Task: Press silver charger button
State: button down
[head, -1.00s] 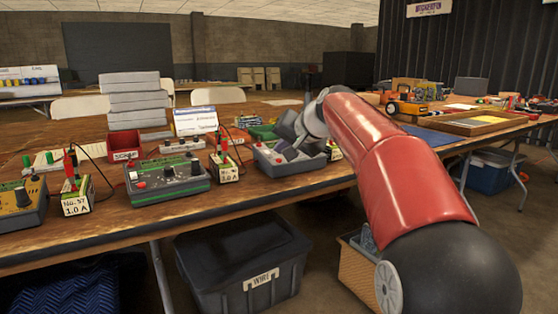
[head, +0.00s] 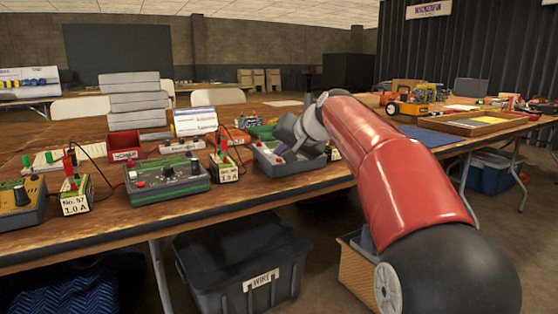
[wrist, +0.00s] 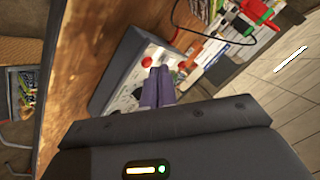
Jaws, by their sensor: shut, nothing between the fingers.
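The silver charger (head: 285,169) is a grey box on the wooden table, partly hidden behind my gripper in the head view. In the head view my gripper (head: 286,148) is tilted down over the charger.
A green-faced charger (head: 168,178) and a yellow-faced one (head: 22,205) stand to the left. Battery blocks (head: 226,168) with red and black leads stand between them. A red bin (head: 124,154) and a white card (head: 195,121) are behind. A dark bin (head: 245,262) stands under the table.

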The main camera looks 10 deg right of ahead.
jog(key=shift+w+f, duration=0.1)
jog(key=shift+f, duration=0.35)
dwell(0.4)
jog(key=shift+r+p, duration=0.4)
jog(key=shift+r, duration=0.45)
jog(key=r+p, duration=0.2)
jog(key=s+r+p, duration=0.1)
jog(key=r+p, duration=0.1)
jog(key=r, duration=0.1)
jog(key=shift+s+d, duration=0.1)
jog(key=shift+d, duration=0.05)
dwell(0.5)
